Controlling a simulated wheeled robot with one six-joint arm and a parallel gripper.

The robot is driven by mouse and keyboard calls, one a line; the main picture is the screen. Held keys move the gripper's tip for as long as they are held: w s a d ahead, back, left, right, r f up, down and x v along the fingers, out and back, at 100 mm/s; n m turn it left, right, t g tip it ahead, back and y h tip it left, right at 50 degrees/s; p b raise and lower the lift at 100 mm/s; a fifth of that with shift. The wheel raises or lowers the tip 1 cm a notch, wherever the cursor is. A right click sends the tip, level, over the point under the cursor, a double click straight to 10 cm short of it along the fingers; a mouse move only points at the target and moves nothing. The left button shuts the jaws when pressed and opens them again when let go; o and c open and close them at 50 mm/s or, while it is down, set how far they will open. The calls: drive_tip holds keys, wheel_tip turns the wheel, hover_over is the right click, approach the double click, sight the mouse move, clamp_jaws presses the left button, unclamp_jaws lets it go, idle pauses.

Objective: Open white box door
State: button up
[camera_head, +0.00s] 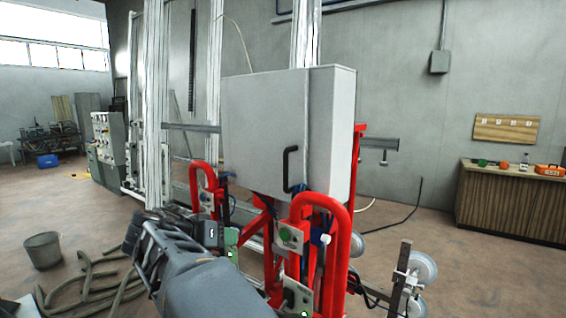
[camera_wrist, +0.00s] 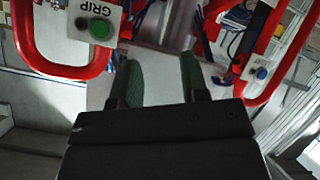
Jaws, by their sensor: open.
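The white box (camera_head: 265,115) is mounted high on a frame in the middle of the head view. Its front door looks shut, with a black C-shaped handle (camera_head: 287,170) upright near the lower right edge of the front. My gripper is low in front of the box, below and left of the handle and apart from it. In the wrist view my gripper (camera_wrist: 160,75) shows two green-padded fingers spread apart with nothing between them. I cannot make out the black handle in the wrist view.
Red tubular handles (camera_head: 322,200) stand just below the box, close to my arm. A control box marked GRIP (camera_wrist: 95,22) with a green button shows in the wrist view. Blue and black cables hang nearby. A grey bucket (camera_head: 42,251) and hoses lie on the floor at left.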

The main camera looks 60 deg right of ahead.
sight(284, 169)
drive_tip(key=d+r+m+g+h+p, duration=0.1)
drive_tip(key=d+r+m+g+h, duration=0.55)
drive_tip(key=r, duration=0.65)
drive_tip(key=s+d+p, duration=0.1)
drive_tip(key=d, duration=0.3)
drive_tip(key=s+d+m+t+y+p, duration=0.1)
drive_tip(key=s+d+p, duration=0.1)
drive_tip(key=d, duration=0.1)
drive_tip(key=s+d+m+p, duration=0.1)
drive_tip(key=d, duration=0.3)
drive_tip(key=shift+s+d+r+t+y+p, duration=0.15)
drive_tip(key=shift+d+r+t+y+p, duration=0.1)
drive_tip(key=shift+d+y+p, duration=0.1)
drive_tip(key=shift+p+x, duration=0.3)
drive_tip(key=shift+x, duration=0.6)
drive_tip(key=shift+f, duration=0.15)
clamp_jaws()
drive_tip(key=shift+a, duration=0.1)
